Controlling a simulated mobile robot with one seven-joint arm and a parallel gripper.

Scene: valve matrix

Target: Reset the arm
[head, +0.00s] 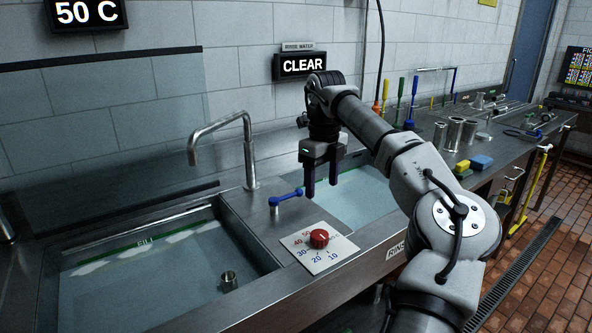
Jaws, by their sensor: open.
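My gripper (321,186) hangs at the end of my grey arm, fingers pointing down, above the rinse sink at the middle of the head view. It is open and empty. A blue lever valve handle (286,196) is on the counter just left of the fingers, apart from them as far as I can tell. A red knob (319,238) on a white numbered dial plate (331,254) lies below and in front of the gripper.
A left sink (160,275) holds water and a small metal cup (228,281). A curved faucet (249,150) rises left of my gripper. Signs reading "CLEAR" (303,65) and "50 C" (87,12) hang on the wall. Metal cylinders (454,133) and sponges (481,162) stand right of my arm.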

